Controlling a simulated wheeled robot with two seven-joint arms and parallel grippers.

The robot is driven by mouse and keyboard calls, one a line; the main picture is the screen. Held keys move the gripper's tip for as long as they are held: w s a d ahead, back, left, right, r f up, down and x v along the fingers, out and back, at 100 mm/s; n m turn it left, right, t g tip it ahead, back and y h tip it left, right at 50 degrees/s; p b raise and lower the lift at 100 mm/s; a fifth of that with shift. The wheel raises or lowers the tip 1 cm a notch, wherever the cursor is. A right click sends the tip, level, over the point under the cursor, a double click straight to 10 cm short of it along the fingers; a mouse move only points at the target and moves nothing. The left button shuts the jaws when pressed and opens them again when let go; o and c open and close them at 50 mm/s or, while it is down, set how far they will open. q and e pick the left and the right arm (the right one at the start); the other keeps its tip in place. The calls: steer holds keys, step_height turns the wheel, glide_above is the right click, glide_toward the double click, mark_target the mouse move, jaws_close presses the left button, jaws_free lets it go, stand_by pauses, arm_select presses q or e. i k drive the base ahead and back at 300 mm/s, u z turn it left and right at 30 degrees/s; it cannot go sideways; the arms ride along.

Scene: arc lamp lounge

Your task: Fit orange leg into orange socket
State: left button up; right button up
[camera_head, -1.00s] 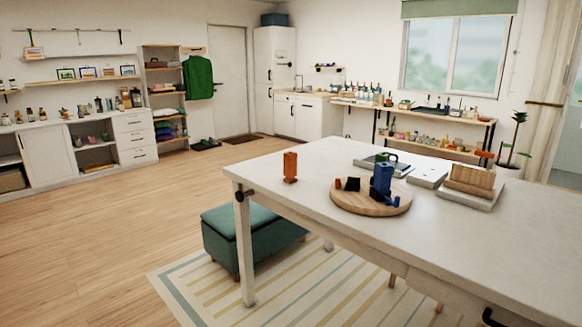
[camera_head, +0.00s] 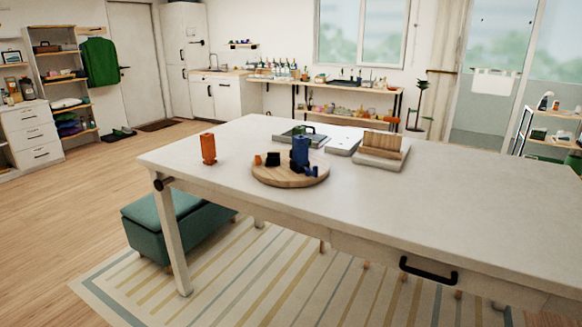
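An upright orange block (camera_head: 208,147) stands on the white table (camera_head: 430,210) near its left end. A small orange piece (camera_head: 258,160) lies on the left side of a round wooden board (camera_head: 290,181), beside a black piece (camera_head: 273,159). A tall blue block (camera_head: 299,152) stands on the board, with small dark blue pieces (camera_head: 313,171) at its foot. I cannot tell which orange piece is the leg and which holds the socket; they are apart. Neither of my grippers shows in the head view.
A wooden block on a grey slab (camera_head: 379,160), a white flat item (camera_head: 345,139) and a dark tray (camera_head: 297,135) lie behind the board. A green bench (camera_head: 170,222) stands by the table's left end. The table's right half is clear.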

mark_target(278, 169)
steer(key=u, duration=0.2)
steer(key=k, duration=0.25)
steer(key=u, duration=1)
steer(key=k, duration=1.1)
steer(key=u, duration=0.8)
steer(key=i, duration=1.75)
steer(key=z, duration=0.4)
steer(key=i, duration=2.3)
steer(key=z, duration=1.65)
steer(key=i, duration=1.1)
steer(key=z, duration=1.25)
